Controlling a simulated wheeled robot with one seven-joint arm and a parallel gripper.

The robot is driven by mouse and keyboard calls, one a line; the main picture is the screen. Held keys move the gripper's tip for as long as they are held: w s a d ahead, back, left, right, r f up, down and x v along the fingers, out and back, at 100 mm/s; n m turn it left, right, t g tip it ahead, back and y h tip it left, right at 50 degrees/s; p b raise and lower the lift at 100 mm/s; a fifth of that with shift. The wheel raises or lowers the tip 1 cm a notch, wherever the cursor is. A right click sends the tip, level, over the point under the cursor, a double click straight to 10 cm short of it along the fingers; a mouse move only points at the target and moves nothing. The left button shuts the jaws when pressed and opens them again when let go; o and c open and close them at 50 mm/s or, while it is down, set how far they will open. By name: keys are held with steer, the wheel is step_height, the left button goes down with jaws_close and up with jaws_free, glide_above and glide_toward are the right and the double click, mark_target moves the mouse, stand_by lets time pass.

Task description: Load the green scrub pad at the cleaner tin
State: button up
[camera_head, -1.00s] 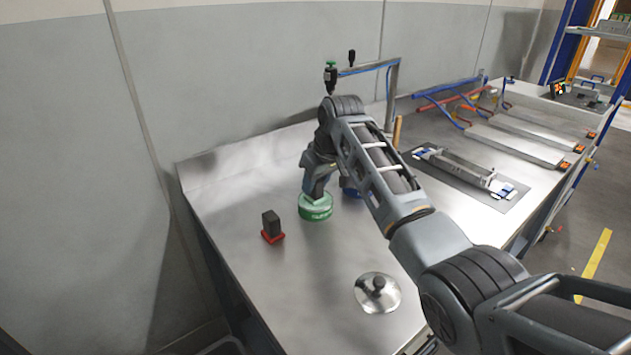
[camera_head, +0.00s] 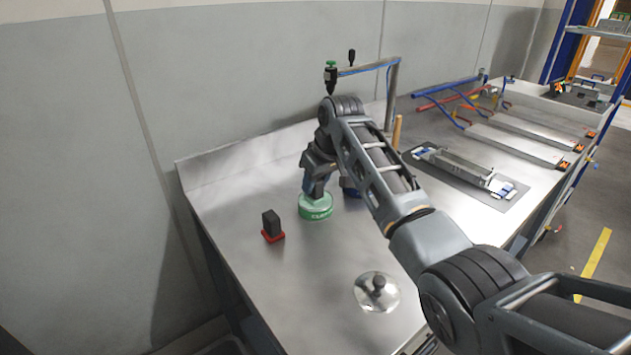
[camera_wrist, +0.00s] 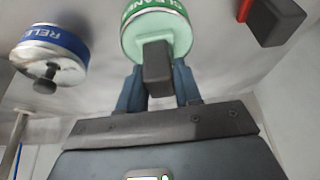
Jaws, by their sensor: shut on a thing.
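The green cleaner tin (camera_head: 315,212) stands on the steel bench, and its top and label also show in the wrist view (camera_wrist: 180,15). My gripper (camera_head: 316,189) points down over the tin. In the wrist view my gripper (camera_wrist: 158,84) is shut on a dark block-shaped handle (camera_wrist: 157,62), which I take for the scrub pad's. The handle stands at the tin's open top.
A blue-labelled tin (camera_wrist: 52,45) with a knobbed lid stands beside the cleaner tin. A red pad with a black handle (camera_head: 271,225) sits to the left. A loose metal lid (camera_head: 378,293) lies at the front. A post with a bent arm (camera_head: 391,90) rises behind.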

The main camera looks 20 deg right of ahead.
steer(key=shift+r+p, duration=2.85)
steer(key=shift+r, duration=0.65)
